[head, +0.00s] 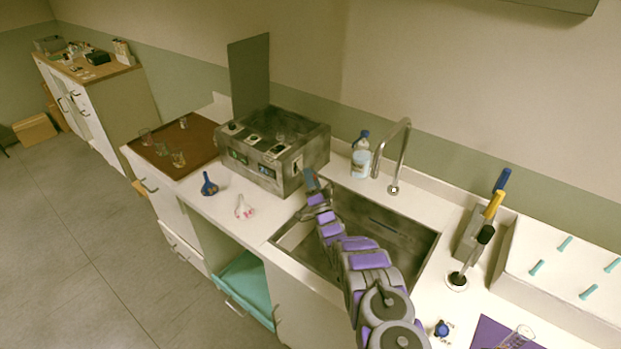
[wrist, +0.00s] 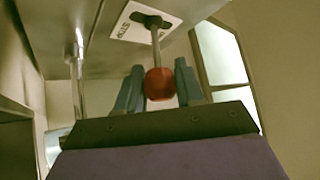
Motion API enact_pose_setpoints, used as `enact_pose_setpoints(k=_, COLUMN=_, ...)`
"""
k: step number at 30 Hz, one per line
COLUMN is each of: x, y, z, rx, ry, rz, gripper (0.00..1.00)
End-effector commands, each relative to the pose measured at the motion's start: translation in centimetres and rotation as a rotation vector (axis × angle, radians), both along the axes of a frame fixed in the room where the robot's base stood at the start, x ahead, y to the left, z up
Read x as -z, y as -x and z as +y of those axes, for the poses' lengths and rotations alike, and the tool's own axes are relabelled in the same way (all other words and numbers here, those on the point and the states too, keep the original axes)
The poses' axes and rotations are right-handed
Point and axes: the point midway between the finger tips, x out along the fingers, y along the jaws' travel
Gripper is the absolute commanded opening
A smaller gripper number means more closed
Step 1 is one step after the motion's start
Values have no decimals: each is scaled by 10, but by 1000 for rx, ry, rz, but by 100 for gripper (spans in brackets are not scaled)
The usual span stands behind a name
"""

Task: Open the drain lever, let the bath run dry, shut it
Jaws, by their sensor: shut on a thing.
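The bath (head: 290,172) is a boxy metal unit on the counter left of the sink, with its hinged lid (head: 249,75) standing up behind it. In the wrist view, the drain lever is a thin metal rod (wrist: 156,45) with a red ball knob (wrist: 160,84), coming out of a slot in a white label plate (wrist: 128,24). My gripper (wrist: 159,76) has its two blue-grey fingers on either side of the knob and is shut on it. In the head view my gripper (head: 311,182) is at the bath's right side; the lever is hidden there. The water level cannot be made out.
The sink (head: 425,235) with a tall faucet (head: 404,150) lies under my arm. A clear bottle (head: 361,160) stands behind it. A blue flask (head: 209,184) and a pale flask (head: 244,207) stand on the counter front. A brown tray (head: 200,137) is at left.

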Motion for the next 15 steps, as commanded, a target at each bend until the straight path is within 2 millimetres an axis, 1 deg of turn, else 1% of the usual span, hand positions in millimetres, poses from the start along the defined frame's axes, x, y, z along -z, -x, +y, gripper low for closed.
enact_pose_setpoints(k=1, x=4, y=0, z=-2, rx=4, ry=-9, rz=-2, gripper=0)
enact_pose_setpoints(k=15, x=5, y=0, z=-3, rx=4, ry=-32, rz=-21, gripper=0)
